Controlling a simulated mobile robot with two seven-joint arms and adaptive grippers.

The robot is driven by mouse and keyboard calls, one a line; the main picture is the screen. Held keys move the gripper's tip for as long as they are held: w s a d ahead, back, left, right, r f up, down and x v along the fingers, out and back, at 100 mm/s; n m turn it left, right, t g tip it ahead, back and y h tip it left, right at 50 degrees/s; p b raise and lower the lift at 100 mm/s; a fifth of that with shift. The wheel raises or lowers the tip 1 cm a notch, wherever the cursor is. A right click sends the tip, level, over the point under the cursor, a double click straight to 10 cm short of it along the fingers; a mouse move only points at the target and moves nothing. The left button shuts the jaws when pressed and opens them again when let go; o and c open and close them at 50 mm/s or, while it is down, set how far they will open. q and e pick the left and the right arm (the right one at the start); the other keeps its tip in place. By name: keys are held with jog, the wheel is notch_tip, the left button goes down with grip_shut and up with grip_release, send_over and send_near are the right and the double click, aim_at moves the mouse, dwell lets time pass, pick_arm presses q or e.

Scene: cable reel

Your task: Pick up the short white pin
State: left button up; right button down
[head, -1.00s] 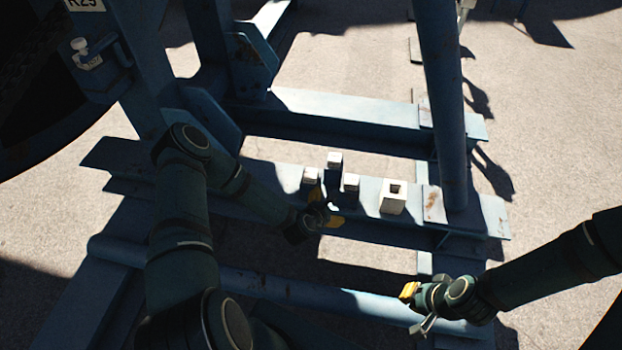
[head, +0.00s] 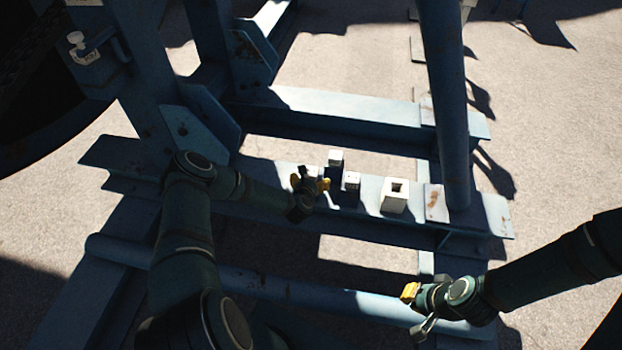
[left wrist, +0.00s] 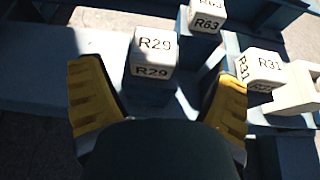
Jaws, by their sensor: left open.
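A short white-topped pin marked R29 (left wrist: 155,52) stands upright in the left wrist view. It shows between the two yellow fingers of my left gripper (head: 310,184), which is open, with a gap on each side. In the head view this gripper largely hides the pin's white top (head: 312,170). A taller pin marked R63 (left wrist: 207,20) stands behind it, also seen in the head view (head: 336,158). A pin marked R31 (left wrist: 268,66) stands to the right, also in the head view (head: 351,180). My right gripper (head: 411,292) is far from the pins; its jaw opening is unclear.
The pins stand on a blue steel beam (head: 270,172). A white block with a square hole (head: 394,204) sits on it to the right. A round blue post (head: 446,110) rises beyond that block. A white fitting (head: 77,42) is on the frame at upper left.

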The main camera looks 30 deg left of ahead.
aim_at(310, 172)
pick_arm(q)
jog(key=shift+a+r+b+x, duration=0.15)
jog(key=shift+b+x, duration=0.2)
jog(key=shift+x, duration=1)
jog(key=shift+a+r+b+x, duration=0.15)
jog(key=shift+b+x, duration=0.2)
jog(key=shift+x, duration=1)
jog(key=shift+r, duration=0.1)
jog(key=c, duration=1.4)
